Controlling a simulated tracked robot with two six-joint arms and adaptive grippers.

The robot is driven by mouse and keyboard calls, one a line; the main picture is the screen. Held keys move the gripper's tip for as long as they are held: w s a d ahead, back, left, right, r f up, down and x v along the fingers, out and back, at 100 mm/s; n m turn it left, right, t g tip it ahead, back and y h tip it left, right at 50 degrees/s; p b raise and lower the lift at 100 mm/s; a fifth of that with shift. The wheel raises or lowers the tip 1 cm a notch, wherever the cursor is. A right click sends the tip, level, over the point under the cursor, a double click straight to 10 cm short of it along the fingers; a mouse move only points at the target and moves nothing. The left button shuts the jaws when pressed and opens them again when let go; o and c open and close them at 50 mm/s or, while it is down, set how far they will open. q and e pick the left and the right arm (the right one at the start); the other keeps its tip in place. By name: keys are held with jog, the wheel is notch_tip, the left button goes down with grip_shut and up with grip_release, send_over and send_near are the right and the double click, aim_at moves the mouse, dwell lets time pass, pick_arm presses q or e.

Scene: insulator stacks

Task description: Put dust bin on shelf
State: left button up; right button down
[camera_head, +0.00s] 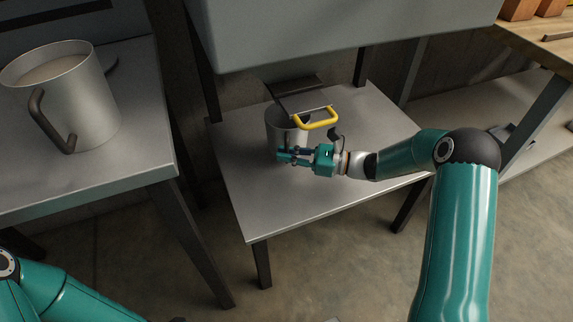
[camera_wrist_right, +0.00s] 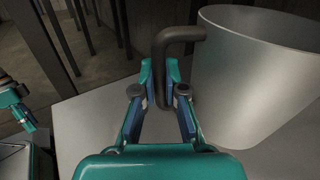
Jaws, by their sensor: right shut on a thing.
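The dust bin, a grey metal cylinder (camera_head: 283,128), is at the grey metal shelf (camera_head: 300,205) in the middle of the head view. It fills the right of the right wrist view (camera_wrist_right: 255,85), with its dark curved handle (camera_wrist_right: 172,40) toward me. My right gripper (camera_head: 284,155) is shut on that handle, with a finger on each side (camera_wrist_right: 168,95). Whether the bin's base touches the shelf is hard to tell. My left arm (camera_head: 60,295) shows at the lower left of the head view. What looks like my left gripper (camera_wrist_right: 24,112) is small at the wrist view's left edge.
A yellow handle (camera_head: 320,122) on a dark part shows by the bin's rim. A larger grey mug-shaped container (camera_head: 85,110) stands on the left table (camera_head: 110,165). A big grey box (camera_head: 340,30) overhangs the shelf's back. The shelf's front and right are clear.

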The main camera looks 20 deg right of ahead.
jog(key=shift+f+b, duration=0.8)
jog(key=shift+f, duration=0.9)
jog(key=shift+f, duration=0.1)
jog(key=c, duration=1.2)
grip_release()
jog(key=shift+c, duration=0.2)
jog(key=shift+d, duration=0.1)
jog(key=p+v, duration=0.2)
jog(key=v, duration=0.9)
jog(key=shift+p, duration=0.35)
jog(key=shift+s+d, duration=0.2)
jog(key=shift+d, duration=0.1)
